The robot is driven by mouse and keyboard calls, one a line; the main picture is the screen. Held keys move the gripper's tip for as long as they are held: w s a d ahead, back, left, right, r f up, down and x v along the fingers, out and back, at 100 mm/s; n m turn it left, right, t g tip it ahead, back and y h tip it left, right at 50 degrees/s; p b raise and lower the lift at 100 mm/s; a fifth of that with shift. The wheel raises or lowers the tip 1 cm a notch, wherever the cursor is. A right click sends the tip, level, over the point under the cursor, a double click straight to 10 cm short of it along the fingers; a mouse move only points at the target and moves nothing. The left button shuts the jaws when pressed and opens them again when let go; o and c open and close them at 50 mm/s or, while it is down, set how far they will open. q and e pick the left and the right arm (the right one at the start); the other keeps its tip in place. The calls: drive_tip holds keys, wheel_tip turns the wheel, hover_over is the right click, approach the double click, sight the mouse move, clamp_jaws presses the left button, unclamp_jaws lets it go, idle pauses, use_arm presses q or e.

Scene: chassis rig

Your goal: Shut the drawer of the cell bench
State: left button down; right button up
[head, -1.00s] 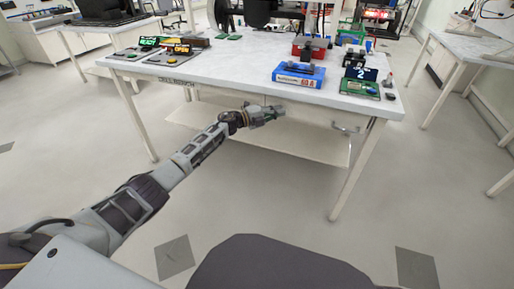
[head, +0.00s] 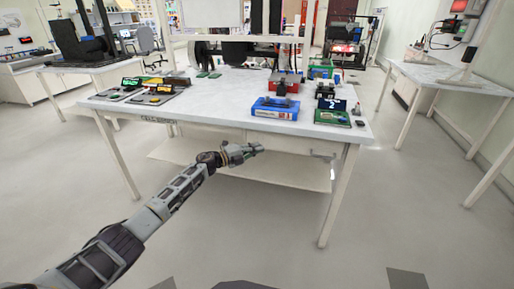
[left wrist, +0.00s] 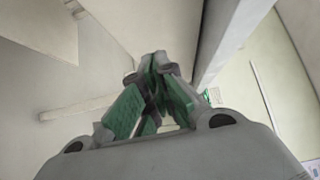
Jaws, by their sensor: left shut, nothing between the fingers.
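The cell bench (head: 220,100) is a white-topped table in the middle of the head view. Its pale drawer front (head: 285,143) lies under the right part of the top, with a grey handle (head: 322,156) near its right end. I cannot tell how far the drawer stands out. My left gripper (head: 260,148) is in front of the drawer's left part, left of the handle. It is shut and empty; its green-padded fingers come together in the left wrist view (left wrist: 156,60). Contact with the drawer front is unclear. My right gripper is not in view.
A blue box (head: 275,107), a red box (head: 284,83), a green board (head: 331,117) and small sign panels (head: 158,90) stand on the bench. A lower shelf (head: 235,168) hangs beneath it. A side table (head: 455,80) is at right. The floor in front is clear.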

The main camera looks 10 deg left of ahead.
use_arm(q)
drive_tip(key=p+v, duration=0.2)
drive_tip(key=v, duration=0.8)
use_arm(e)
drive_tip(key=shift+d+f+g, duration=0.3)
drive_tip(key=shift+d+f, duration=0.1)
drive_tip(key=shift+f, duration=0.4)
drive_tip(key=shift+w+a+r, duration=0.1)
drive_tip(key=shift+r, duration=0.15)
